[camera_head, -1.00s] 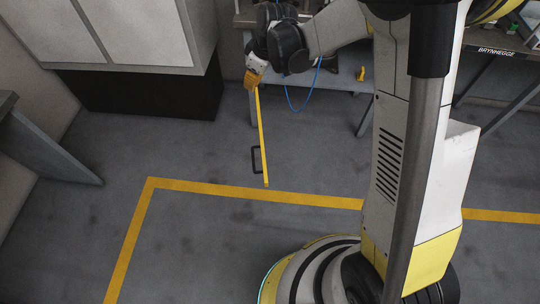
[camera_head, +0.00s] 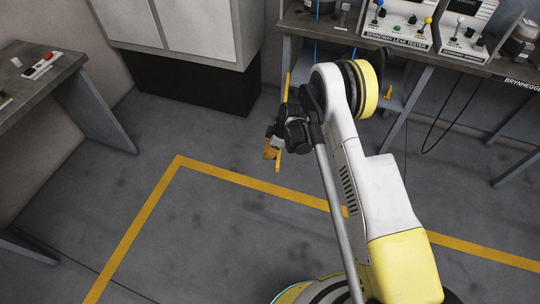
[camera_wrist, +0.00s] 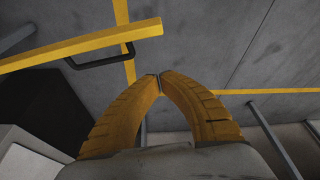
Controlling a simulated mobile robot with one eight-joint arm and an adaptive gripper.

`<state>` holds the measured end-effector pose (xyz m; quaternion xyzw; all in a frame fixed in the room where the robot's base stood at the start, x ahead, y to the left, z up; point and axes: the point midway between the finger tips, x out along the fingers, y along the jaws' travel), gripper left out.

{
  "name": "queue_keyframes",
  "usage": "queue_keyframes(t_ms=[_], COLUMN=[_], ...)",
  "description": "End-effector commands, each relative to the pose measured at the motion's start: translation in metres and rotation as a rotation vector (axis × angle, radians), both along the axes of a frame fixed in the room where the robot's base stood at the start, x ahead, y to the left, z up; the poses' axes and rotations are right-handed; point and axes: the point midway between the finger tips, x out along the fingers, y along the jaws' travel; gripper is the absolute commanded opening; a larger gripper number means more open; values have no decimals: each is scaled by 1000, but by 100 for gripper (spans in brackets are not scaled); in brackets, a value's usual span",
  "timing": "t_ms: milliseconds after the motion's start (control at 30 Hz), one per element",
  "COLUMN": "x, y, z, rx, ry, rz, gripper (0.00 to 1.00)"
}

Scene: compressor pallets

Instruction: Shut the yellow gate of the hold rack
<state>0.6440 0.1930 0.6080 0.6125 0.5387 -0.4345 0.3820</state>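The yellow gate (camera_head: 286,85) is a thin bar standing out from the bench area over the floor, partly hidden by my arm in the head view. Its free end points toward the yellow floor line. In the wrist view the gate (camera_wrist: 80,48) crosses the upper left, with a black handle (camera_wrist: 100,60) on its side. My gripper (camera_head: 271,152) is just left of the gate's free end. In the wrist view my gripper (camera_wrist: 160,76) has its yellow fingertips together with nothing visible between them. The gate appears apart from the fingers. The hold rack itself is mostly hidden by my arm.
A bench with a leak tester (camera_head: 402,30) stands at the back right, with a lower shelf and a small yellow piece (camera_head: 388,92). A grey cabinet (camera_head: 190,25) is at the back left, and another table (camera_head: 40,85) at the left. The floor in front is clear.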

Motion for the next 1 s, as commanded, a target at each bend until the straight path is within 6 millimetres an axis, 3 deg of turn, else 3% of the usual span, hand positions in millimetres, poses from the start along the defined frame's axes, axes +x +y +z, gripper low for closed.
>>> queue_keyframes(t_ms=[333,433,600,1000], x=[3,1,-2,-2], y=[24,3,-14,-18], z=[-74,-71,-68,-67], rx=[-1,0,0,0], ry=[0,-1,-1,0], rz=[1,-4,-1,0], gripper=[0,0,0,0])
